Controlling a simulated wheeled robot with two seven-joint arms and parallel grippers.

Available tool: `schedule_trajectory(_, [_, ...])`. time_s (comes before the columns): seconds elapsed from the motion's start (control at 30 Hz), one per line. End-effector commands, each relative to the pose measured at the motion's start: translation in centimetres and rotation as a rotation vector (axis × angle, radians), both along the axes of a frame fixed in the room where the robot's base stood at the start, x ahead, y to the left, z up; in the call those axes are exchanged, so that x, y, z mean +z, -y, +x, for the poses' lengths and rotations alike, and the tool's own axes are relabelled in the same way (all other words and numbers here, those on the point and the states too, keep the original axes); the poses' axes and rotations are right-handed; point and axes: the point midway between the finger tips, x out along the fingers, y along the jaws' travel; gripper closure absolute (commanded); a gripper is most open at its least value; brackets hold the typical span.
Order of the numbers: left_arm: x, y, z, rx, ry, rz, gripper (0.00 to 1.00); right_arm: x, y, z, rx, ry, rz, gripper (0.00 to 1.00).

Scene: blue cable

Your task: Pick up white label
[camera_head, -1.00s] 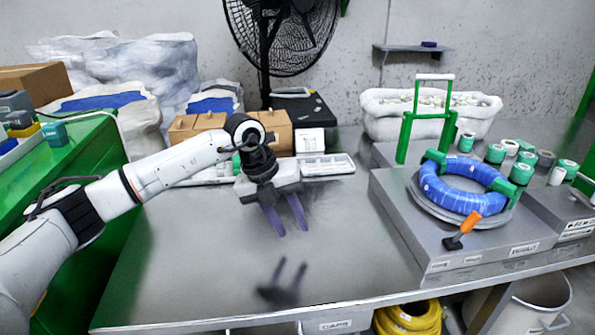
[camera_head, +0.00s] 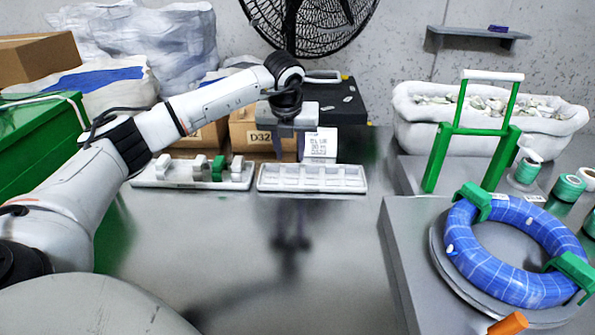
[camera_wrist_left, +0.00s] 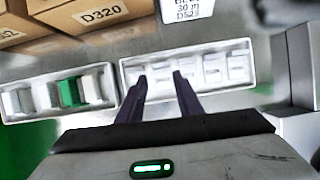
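A white label sheet (camera_head: 320,144) with black print stands upright behind the right white tray, and its lower part shows in the left wrist view (camera_wrist_left: 188,10). The right white tray (camera_head: 312,187) holds several small white pieces in a row, also seen in the left wrist view (camera_wrist_left: 212,66); I cannot tell if these are labels. My left gripper (camera_wrist_left: 160,76) is open and empty, its two dark fingers apart over the near left part of this tray. In the head view the left gripper (camera_head: 288,138) is beside the label sheet. My right gripper is not in view.
A left white tray (camera_head: 150,181) holds white pieces and one green piece (camera_head: 218,167). Cardboard boxes (camera_head: 263,134) and a black box (camera_head: 345,105) stand behind. A blue cable coil (camera_head: 478,258) lies at the right. The metal tabletop (camera_head: 225,235) in front is clear.

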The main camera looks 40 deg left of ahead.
Motion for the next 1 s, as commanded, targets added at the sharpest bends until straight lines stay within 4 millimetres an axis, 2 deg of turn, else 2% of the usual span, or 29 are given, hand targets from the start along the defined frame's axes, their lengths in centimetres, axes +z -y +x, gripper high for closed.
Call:
schedule_trajectory(0.03, [-0.7, -0.1, 0.2, -0.001, -0.001, 0.0, 0.67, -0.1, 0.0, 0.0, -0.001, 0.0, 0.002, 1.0])
schedule_trajectory(0.23, [-2.1, -0.4, 0.7, 0.0, 0.001, -0.001, 0.67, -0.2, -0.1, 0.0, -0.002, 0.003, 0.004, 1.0])
schedule_trajectory(0.5, [-5.7, -1.2, 1.8, -0.001, -0.001, -0.002, 0.67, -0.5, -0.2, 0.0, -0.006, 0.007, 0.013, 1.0])
schedule_trajectory(0.8, [-6.1, -1.3, 2.1, -0.002, 0.001, -0.001, 0.67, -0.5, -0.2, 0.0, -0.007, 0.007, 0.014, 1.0])
schedule_trajectory(0.97, [-6.1, -1.3, 2.1, -0.002, 0.001, -0.001, 0.92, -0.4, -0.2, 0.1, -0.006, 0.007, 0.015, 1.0])
schedule_trajectory(1.0, [-6.1, -1.3, 2.1, -0.002, 0.001, -0.001, 0.92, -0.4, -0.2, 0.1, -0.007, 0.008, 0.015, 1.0])
